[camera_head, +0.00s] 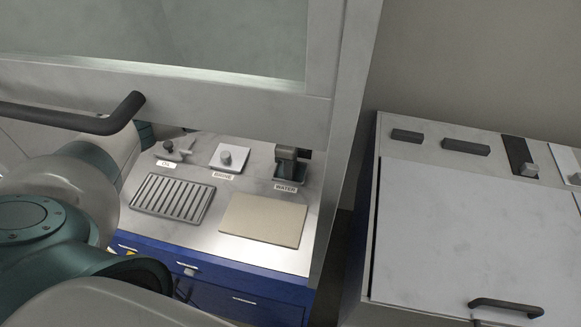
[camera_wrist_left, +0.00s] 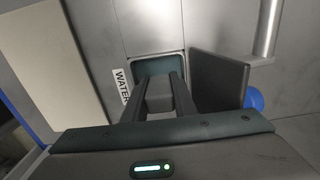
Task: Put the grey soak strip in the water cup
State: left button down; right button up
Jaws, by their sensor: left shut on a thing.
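The water cup (camera_head: 288,176) is a dark, square, open cup behind its WATER label at the right of the bench. My left gripper (camera_wrist_left: 158,88) is shut on the grey soak strip (camera_wrist_left: 158,98), which shows as a grey block between the two dark fingers. The strip lines up with the cup opening; its far end is hidden or unclear, so I cannot tell how deep it is. My right gripper is not in view.
A dark flat plate (camera_wrist_left: 219,79) stands tilted beside the cup. A slotted rack (camera_head: 172,197) and beige board (camera_head: 263,220) lie in front. OIL and BRINE spots, the latter with a white knobbed lid (camera_head: 229,157), are leftward. The sash (camera_head: 230,105) hangs low overhead.

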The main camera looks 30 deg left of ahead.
pick_arm(q)
jog(key=c, duration=1.7)
grip_release()
jog(key=shift+r, duration=0.1)
jog(key=shift+r, duration=0.45)
notch_tip(320, 180, up, 10)
jog(key=b, duration=0.3)
jog(key=shift+r, duration=0.6)
